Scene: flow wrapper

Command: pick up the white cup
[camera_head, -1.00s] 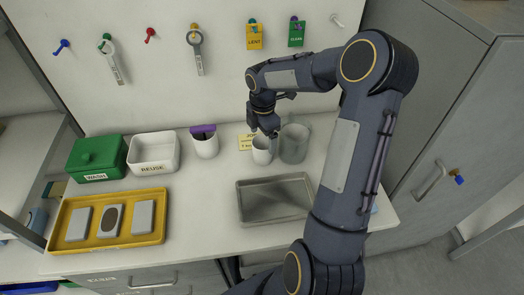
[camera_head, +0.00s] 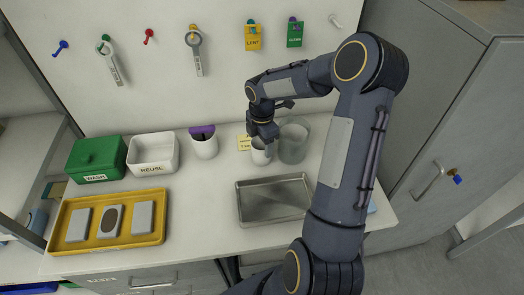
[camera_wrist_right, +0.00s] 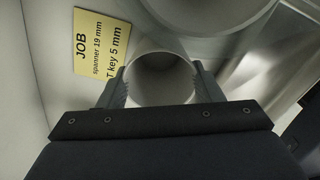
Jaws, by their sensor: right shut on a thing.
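The white cup (camera_head: 261,156) stands upright near the back of the white worktop, partly hidden by my right gripper (camera_head: 262,139) above it. In the right wrist view, the fingers of my right gripper (camera_wrist_right: 160,72) press on opposite sides of the round white cup (camera_wrist_right: 160,92), and its open mouth faces the camera. My right gripper is shut on the cup. I cannot see a gap between the cup and the worktop. My left gripper is not in view.
A grey see-through beaker (camera_head: 294,143) stands close right of the cup. A yellow job card (camera_head: 244,143) is at its left. A metal tray (camera_head: 275,199) lies in front. Another white cup with a purple part (camera_head: 205,147), a REUSE bin (camera_head: 153,153) and a green WASH box (camera_head: 97,158) are farther left.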

